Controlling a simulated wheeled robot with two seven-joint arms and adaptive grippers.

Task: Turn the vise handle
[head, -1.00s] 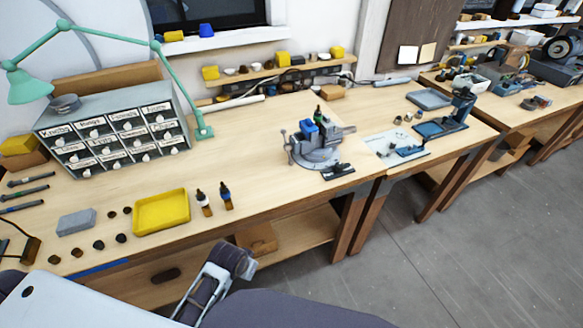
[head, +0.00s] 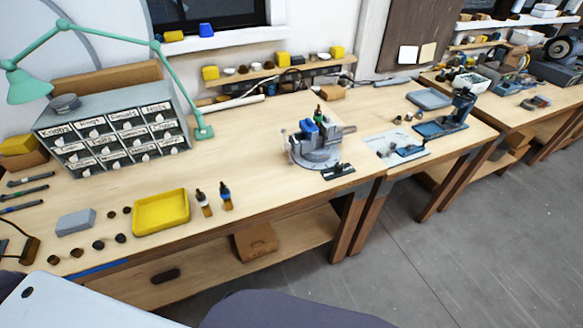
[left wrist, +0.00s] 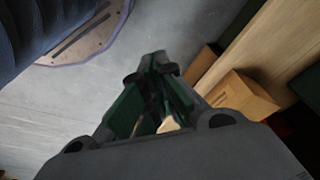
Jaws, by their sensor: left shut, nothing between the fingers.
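The vise (head: 316,146) stands on the workbench in the head view, a grey metal body on a round base with blue on top. Its handle (head: 286,141) shows as a thin upright bar at the vise's left side. My left gripper (left wrist: 158,62) shows only in the left wrist view. It is shut and empty, over the floor beside the bench's lower shelf, away from the vise. My right gripper is in neither view.
A yellow tray (head: 160,211), two dropper bottles (head: 203,203) and a labelled drawer cabinet (head: 113,130) are on the bench left of the vise. A black clamp-like piece (head: 338,171) lies in front of the vise. A cardboard box (head: 256,241) sits on the lower shelf.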

